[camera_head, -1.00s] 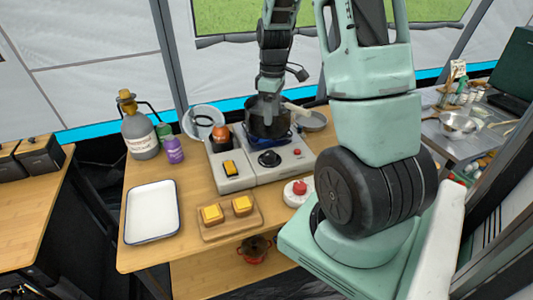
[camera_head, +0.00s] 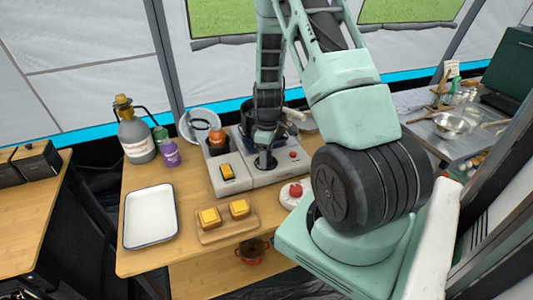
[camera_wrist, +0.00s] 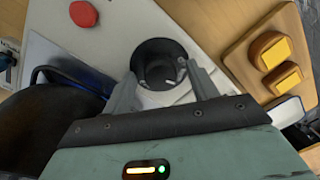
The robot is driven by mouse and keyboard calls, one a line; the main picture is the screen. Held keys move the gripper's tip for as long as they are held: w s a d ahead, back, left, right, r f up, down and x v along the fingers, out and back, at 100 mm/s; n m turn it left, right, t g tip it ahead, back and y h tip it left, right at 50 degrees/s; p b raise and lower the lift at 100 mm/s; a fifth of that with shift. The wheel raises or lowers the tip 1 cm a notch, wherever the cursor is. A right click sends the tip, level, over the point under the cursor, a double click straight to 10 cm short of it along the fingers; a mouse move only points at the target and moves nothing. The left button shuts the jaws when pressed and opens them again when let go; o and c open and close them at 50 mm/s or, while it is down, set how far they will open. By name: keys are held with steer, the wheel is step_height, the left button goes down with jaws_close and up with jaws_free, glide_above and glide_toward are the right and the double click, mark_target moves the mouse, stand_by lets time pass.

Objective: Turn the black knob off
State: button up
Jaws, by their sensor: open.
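The black knob (camera_head: 263,163) is on the sloped front of the light grey stove (camera_head: 240,184) on the wooden table. It is round and dark with a bar across it; its turn angle is hard to read. My gripper (camera_head: 265,148) is over the knob and hides part of it in the head view. In the wrist view, the knob (camera_wrist: 158,60) lies just beyond and between the two open fingers of my gripper (camera_wrist: 161,76). Nothing is held, and I cannot tell whether the fingers touch it.
A dark pot (camera_head: 240,112) stands behind, partly hidden by my arm. A bread board (camera_head: 224,228) and white tray (camera_head: 150,241) lie in front, left.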

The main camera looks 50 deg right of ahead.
steer(key=c, duration=1)
steer(key=shift+m, duration=0.3)
steer(key=m+b, duration=0.1)
steer(key=m, duration=0.2)
steer(key=shift+m, duration=0.4)
steer(key=m, duration=0.4)
steer(key=shift+m+b, duration=0.3)
steer(key=shift+b, duration=0.05)
steer(key=m, duration=0.6)
steer(key=shift+a+t, duration=0.1)
steer(key=shift+t, duration=0.3)
steer(key=m, duration=0.6)
steer(key=shift+m+h, duration=0.3)
steer(key=shift+m, duration=0.1)
